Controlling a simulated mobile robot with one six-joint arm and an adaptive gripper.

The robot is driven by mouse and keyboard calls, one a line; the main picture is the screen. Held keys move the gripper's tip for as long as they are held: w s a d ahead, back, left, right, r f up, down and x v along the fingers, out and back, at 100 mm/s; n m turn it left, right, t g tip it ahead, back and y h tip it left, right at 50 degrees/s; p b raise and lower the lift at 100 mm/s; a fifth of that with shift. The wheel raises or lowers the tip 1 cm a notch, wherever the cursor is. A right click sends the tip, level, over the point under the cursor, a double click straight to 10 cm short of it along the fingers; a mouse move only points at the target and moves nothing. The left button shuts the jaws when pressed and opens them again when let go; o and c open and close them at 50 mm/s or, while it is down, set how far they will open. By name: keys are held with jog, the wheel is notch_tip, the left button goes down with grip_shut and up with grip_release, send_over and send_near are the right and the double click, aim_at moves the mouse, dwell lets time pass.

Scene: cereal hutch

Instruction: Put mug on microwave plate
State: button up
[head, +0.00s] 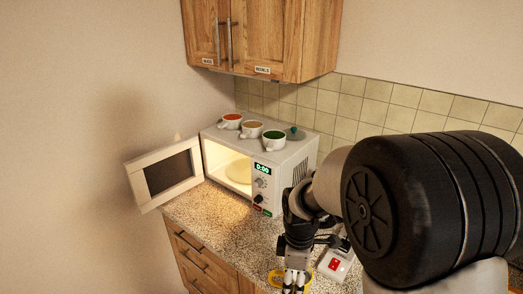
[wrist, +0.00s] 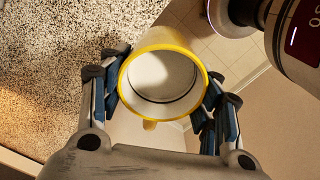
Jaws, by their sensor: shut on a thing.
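A yellow mug with a pale inside (wrist: 163,77) sits between the fingers of my gripper (wrist: 160,95), which is shut on it. Its open rim faces the wrist camera, and a small yellow handle shows below the rim. In the head view, the mug (head: 275,276) is at the bottom edge, partly hidden by my gripper (head: 294,284). The white microwave (head: 287,165) stands on the counter with its door (head: 163,175) swung open to the left. The pale round microwave plate (head: 238,173) lies inside the lit cavity, partly hidden by the front panel.
Three white cups with red (head: 231,121), tan (head: 252,130) and green (head: 274,141) tops stand on the microwave. A white box with a red switch (head: 335,264) is on the counter right of my gripper. The speckled counter (head: 215,215) before the microwave is clear. Wooden cabinets (head: 258,38) hang above.

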jog(key=d+f+m+b, duration=0.4)
jog(key=f+m, duration=0.3)
jog(key=m, duration=0.8)
jog(key=shift+s+d+m, duration=0.3)
jog(key=shift+d+m, duration=0.1)
jog(key=shift+d, duration=0.5)
